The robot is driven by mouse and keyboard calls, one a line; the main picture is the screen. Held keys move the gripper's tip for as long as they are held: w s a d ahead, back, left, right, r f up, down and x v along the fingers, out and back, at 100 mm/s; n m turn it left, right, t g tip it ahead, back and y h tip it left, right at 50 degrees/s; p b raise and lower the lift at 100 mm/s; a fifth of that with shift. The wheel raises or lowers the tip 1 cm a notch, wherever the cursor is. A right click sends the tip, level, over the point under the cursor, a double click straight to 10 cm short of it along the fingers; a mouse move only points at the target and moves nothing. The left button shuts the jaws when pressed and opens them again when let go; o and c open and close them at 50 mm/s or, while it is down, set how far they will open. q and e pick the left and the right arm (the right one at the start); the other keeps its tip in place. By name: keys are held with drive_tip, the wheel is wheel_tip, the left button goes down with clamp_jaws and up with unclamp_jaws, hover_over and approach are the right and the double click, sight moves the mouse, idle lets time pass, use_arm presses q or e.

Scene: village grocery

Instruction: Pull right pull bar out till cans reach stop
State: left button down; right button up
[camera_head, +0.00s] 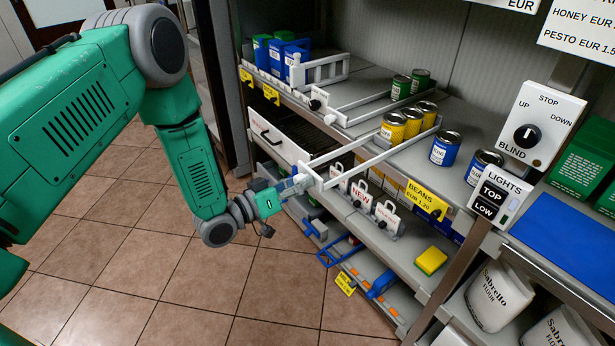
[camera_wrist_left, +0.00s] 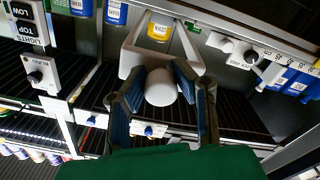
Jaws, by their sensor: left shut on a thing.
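The right pull bar (camera_head: 372,158) is white, with two long rails that reach out from the shelf over its front edge. Yellow cans (camera_head: 393,128) stand in a row between its rails, back on the shelf, well behind its front plate. My left gripper (camera_head: 296,186) is shut on the white knob at the bar's front. In the left wrist view the round knob (camera_wrist_left: 160,87) sits between the blue finger pads, and a yellow can (camera_wrist_left: 160,27) shows behind the bar. The can stop cannot be made out. My right gripper is not in view.
Another white pull bar (camera_head: 331,113) with green cans (camera_head: 401,87) lies to the left. Blue cans (camera_head: 445,148) stand to the right. A lower shelf has white tags and a yellow sponge (camera_head: 431,261). A blind switch box (camera_head: 527,132) is at the right. The tiled floor (camera_head: 230,290) in front is clear.

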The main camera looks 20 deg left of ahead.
use_arm(q)
drive_tip(key=shift+w+a+r, duration=0.15)
drive_tip(key=shift+r, duration=0.1)
drive_tip(key=c, duration=1.3)
unclamp_jaws()
drive_tip(key=shift+o, duration=0.2)
drive_tip(key=shift+s+a+f, duration=0.25)
drive_tip(key=shift+a, duration=0.1)
drive_tip(key=v, duration=1.1)
drive_tip(key=shift+s, duration=0.35)
drive_tip(key=shift+f, duration=0.15)
